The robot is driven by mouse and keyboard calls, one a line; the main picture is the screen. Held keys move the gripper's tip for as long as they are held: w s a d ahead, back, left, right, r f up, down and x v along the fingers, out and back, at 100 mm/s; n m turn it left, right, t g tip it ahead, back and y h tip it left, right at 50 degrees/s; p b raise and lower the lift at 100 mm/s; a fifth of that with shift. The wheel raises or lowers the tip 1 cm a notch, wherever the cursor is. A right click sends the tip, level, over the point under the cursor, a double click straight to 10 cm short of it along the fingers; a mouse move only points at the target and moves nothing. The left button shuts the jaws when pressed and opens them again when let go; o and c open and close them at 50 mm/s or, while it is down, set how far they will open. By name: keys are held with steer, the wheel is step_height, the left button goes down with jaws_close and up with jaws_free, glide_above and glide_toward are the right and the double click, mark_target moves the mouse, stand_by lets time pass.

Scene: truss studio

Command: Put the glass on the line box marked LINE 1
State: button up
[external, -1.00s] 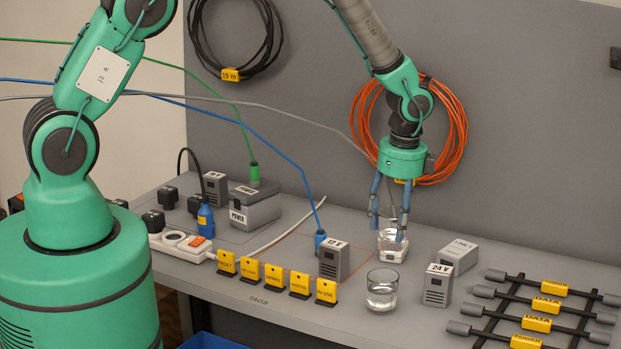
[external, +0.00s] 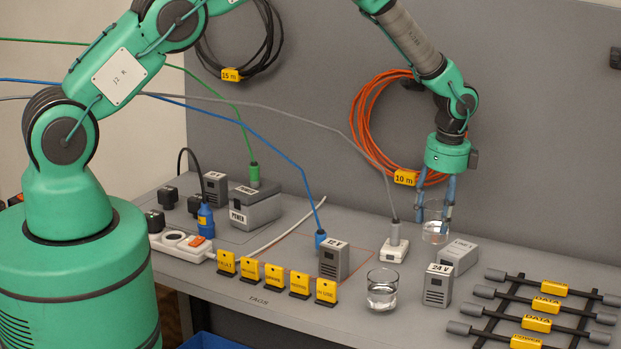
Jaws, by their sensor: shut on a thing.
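My gripper (external: 433,224) is shut on a clear glass (external: 434,235) with some liquid in it, held upright. The glass is just to the upper left of the grey line box marked LINE 1 (external: 461,255). Its base shows near the box's back left edge; I cannot tell how high it is or whether it touches anything. A second clear glass (external: 382,296) with liquid stands on the bench in front, left of the 24 V box.
The 24 V box (external: 437,287) stands in front of LINE 1. A white box (external: 393,251) with a grey cable plugged in is to the left. A rack of black bars with yellow tags (external: 545,305) lies at right. The orange cable coil (external: 365,130) hangs behind.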

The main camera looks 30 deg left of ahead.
steer(key=shift+w+d+f, duration=0.1)
steer(key=shift+w+d, duration=0.25)
steer(key=shift+w, duration=0.25)
steer(key=shift+w+d, duration=0.35)
steer(key=shift+w, duration=0.25)
steer(key=shift+f+p, duration=0.65)
steer(key=shift+f, duration=1.1)
steer(key=shift+f, duration=0.1)
steer(key=o, duration=1.5)
steer(key=shift+c, duration=0.2)
